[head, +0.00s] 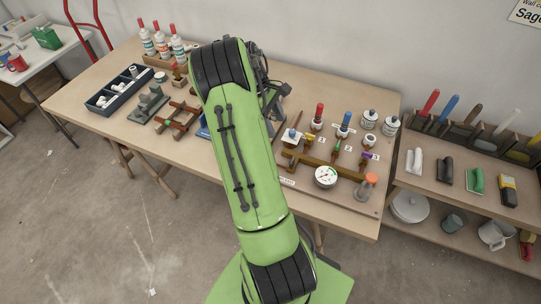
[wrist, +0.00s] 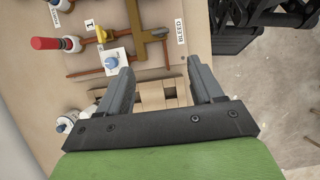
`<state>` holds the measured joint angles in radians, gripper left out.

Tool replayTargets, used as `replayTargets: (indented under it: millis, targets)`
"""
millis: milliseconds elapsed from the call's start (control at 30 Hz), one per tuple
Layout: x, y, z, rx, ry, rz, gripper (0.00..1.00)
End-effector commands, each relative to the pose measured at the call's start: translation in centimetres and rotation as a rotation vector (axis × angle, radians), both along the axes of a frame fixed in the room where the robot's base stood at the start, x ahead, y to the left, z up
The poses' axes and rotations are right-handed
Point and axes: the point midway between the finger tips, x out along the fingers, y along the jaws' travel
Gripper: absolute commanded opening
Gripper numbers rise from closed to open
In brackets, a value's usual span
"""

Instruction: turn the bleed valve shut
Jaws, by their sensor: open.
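A white BLEED label (wrist: 181,30) lies on the board beside a brass pipe fitting (wrist: 153,36) in the wrist view. A small blue knob on a white square plate (wrist: 111,62) sits left of that fitting. I cannot tell for sure which part is the bleed valve. My gripper (wrist: 160,66) is open and empty, its fingertips pointing toward the board just below the fitting. The blue knob is close to the left fingertip, apart from it as far as I can see. In the head view my arm hides the gripper, and the white plate (head: 292,138) shows right of it.
A yellow valve (wrist: 101,34) marked 1 and a red handle (wrist: 46,43) are farther left. A gauge (head: 325,176), coloured handles and a clear jar (head: 366,187) crowd the board's right side. The table's front edge is bare.

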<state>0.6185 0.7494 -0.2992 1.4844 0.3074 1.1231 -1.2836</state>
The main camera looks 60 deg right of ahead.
Motion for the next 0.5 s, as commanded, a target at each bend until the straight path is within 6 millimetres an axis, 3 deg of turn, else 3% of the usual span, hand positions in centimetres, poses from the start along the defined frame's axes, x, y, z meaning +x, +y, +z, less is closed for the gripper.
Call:
replayTargets:
  millis: [500]
  targets:
    - [-4.5,-0.5,-11.1,0.004,0.002,-0.003,0.66]
